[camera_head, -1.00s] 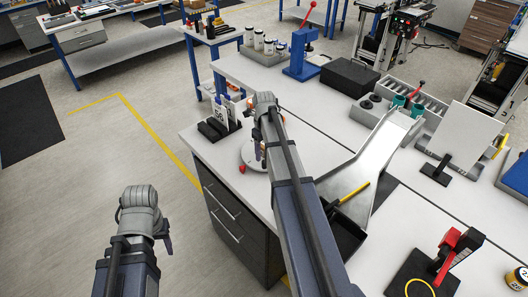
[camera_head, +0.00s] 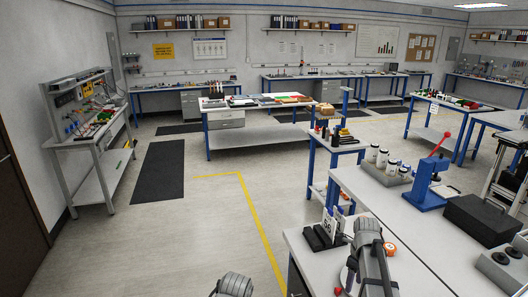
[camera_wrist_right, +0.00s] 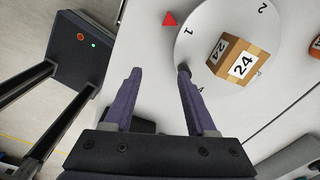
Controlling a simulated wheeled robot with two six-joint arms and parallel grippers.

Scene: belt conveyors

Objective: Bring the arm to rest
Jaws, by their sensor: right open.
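My right arm (camera_head: 368,250) rises from the bottom edge of the head view, over the near end of a white bench. Its fingers are hard to make out there. In the right wrist view, my right gripper (camera_wrist_right: 159,72) is open, with nothing between its two purple-grey fingers. Its right fingertip overlaps the rim of a round white numbered plate (camera_wrist_right: 207,17) in that picture. A cardboard box (camera_wrist_right: 228,50) labelled 24 sits on the plate, apart from the fingers. Of my left arm, only a grey wrist part (camera_head: 234,285) shows at the bottom edge; its gripper is out of sight.
A black holder (camera_head: 320,237) with cards stands at the bench's near left corner. A blue press (camera_head: 428,185) with a red lever and several jars (camera_head: 382,160) stand farther back. A red triangle (camera_wrist_right: 169,19) marks the bench beside the plate. Open floor lies to the left.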

